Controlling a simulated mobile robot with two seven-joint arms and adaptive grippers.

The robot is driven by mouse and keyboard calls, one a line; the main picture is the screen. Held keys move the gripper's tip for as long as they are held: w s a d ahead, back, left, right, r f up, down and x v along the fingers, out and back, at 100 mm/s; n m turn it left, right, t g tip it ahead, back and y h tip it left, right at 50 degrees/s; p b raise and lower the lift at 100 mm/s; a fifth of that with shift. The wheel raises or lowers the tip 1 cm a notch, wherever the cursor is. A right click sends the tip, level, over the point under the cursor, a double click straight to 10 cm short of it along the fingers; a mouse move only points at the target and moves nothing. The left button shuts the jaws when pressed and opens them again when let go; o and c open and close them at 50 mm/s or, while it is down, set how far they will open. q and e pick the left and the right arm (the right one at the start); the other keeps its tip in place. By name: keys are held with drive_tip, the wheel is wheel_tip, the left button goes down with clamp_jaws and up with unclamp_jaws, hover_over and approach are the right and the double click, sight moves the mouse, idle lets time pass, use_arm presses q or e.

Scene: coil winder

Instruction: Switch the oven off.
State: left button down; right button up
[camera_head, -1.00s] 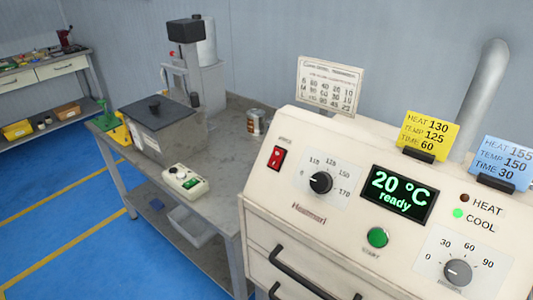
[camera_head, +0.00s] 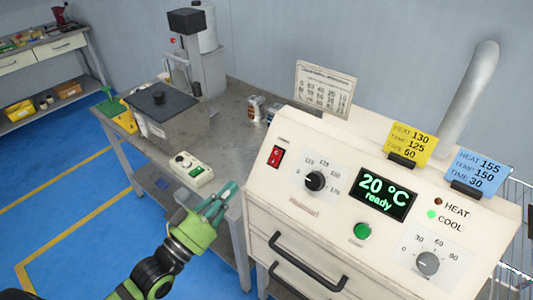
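The oven (camera_head: 262,188) is a cream-coloured cabinet with a sloped control panel on the right. Its red rocker switch (camera_head: 276,156) sits at the panel's upper left. The display (camera_head: 386,193) is lit and reads "20 °C ready". The green COOL lamp (camera_head: 432,214) is lit and the HEAT lamp (camera_head: 438,201) is dark. My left gripper (camera_head: 229,199), with teal fingers on a green body, is in front of the oven's left side, below and left of the switch. Its fingers look apart and empty, touching nothing on the panel. My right gripper is not in view.
The panel also has a temperature dial (camera_head: 315,181), a green START button (camera_head: 362,231) and a timer dial (camera_head: 428,263). Yellow (camera_head: 413,142) and blue (camera_head: 478,172) cards stand on top. A grey workbench (camera_head: 224,135) with a control box (camera_head: 190,169) adjoins on the left.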

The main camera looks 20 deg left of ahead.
sight(275, 157)
use_arm(q)
drive_tip(key=shift+w, duration=0.1)
drive_tip(key=p+x, duration=0.1)
drive_tip(key=x, duration=0.3)
drive_tip(key=f+p+x, duration=0.1)
drive_tip(key=p+x, duration=0.1)
drive_tip(key=x, duration=0.2)
drive_tip(key=f+p+x, duration=0.1)
drive_tip(key=x, duration=0.3)
drive_tip(key=shift+w+d, duration=0.1)
drive_tip(key=shift+w, duration=0.1)
drive_tip(key=shift+w+d+f, duration=0.15)
drive_tip(key=shift+w+f, duration=0.3)
